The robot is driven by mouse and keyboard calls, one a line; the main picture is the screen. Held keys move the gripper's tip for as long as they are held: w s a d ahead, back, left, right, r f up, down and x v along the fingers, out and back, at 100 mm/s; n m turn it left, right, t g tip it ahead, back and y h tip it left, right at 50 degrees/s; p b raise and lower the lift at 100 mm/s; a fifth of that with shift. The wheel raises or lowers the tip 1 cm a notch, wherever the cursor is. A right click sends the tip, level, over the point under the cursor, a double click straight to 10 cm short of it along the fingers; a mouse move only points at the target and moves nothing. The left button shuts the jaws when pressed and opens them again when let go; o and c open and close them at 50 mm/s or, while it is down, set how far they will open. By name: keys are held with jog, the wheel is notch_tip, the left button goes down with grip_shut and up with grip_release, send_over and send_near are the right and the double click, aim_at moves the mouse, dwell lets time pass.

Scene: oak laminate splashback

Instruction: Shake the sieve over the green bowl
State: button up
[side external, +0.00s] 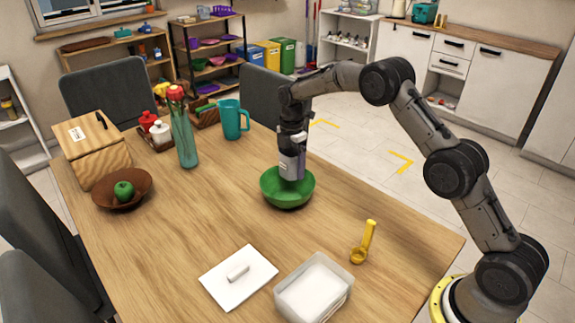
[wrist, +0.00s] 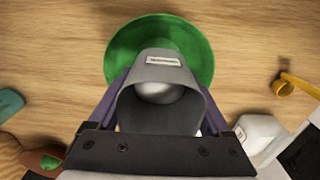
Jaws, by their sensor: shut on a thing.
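The green bowl (side external: 287,200) stands upright near the middle of the wooden table. In the wrist view the bowl (wrist: 122,48) shows behind the held thing. My gripper (side external: 292,163) points down over the bowl. In the wrist view its purple fingers (wrist: 162,108) are closed on a grey, tapered body with a label, which I take to be the sieve (wrist: 165,66). A rounded silvery surface shows inside it; no mesh can be made out. In the side view its lower end is low, at or just inside the bowl's rim. The bowl's inside is largely hidden.
A yellow handled tool (side external: 363,243), a clear container (side external: 314,288) and a white board (side external: 238,277) lie toward the front. Bare table surrounds the green bowl.

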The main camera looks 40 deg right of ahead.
aim_at(291, 150)
jog(key=shift+a, duration=1.55)
jog(key=d, duration=0.3)
jog(key=shift+d, duration=0.1)
jog(key=shift+r, duration=0.1)
jog(key=shift+r, duration=2.45)
jog(key=shift+w, duration=0.1)
